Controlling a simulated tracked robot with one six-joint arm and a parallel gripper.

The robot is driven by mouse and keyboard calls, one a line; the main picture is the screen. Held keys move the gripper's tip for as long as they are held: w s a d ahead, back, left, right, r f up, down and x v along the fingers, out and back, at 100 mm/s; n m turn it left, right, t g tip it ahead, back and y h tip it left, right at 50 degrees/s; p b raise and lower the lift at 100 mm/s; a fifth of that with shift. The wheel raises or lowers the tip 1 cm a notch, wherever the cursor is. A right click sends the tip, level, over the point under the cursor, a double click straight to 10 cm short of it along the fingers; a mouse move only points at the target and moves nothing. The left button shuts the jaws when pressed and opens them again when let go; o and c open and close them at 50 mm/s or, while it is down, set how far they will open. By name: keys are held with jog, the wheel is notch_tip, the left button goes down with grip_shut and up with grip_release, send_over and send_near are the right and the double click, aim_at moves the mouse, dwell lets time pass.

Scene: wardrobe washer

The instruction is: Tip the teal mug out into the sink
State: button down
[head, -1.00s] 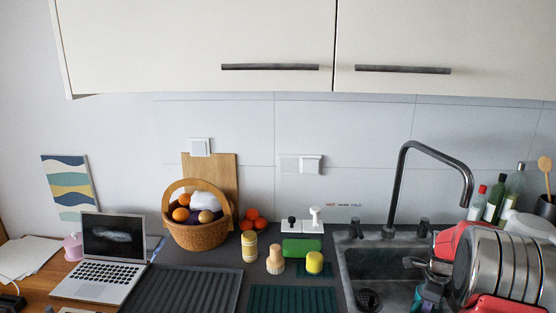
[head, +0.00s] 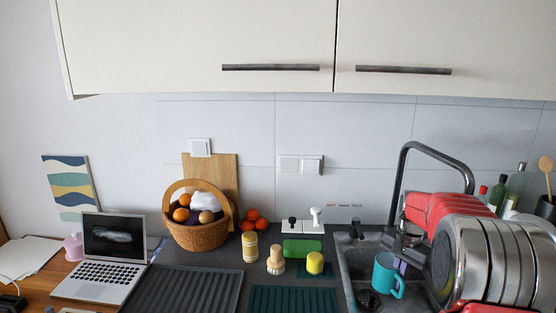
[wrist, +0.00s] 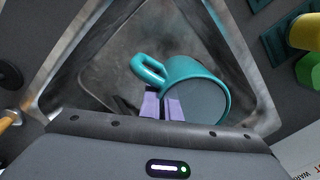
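The teal mug (head: 386,276) hangs over the sink (head: 352,262) in the head view, looking roughly upright. Its handle is on the right side there. In the wrist view the mug (wrist: 180,68) shows its teal wall, its handle at upper left and a round grey face; I cannot tell whether that face holds liquid. My gripper (wrist: 163,105) has purple fingertips close together at the mug's near edge, shut on its wall. In the head view my gripper (head: 401,265) is partly hidden by my arm and the mug.
The dark faucet (head: 398,185) arches behind my gripper. A yellow-topped jar (head: 315,263) and green sponge (head: 303,250) stand left of the sink. The sink drain (head: 368,300) is visible.

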jog(key=w+a+r+n, duration=0.1)
jog(key=a+r+n, duration=0.2)
jog(key=a+r, duration=0.3)
jog(key=w+a+r+n, duration=0.1)
jog(key=a+r+n, duration=0.3)
jog(key=a, duration=0.8)
notch_tip(320, 180, up, 2)
jog(key=shift+w+a+r, duration=0.25)
jog(key=shift+w+a, duration=0.05)
jog(key=shift+w, duration=0.05)
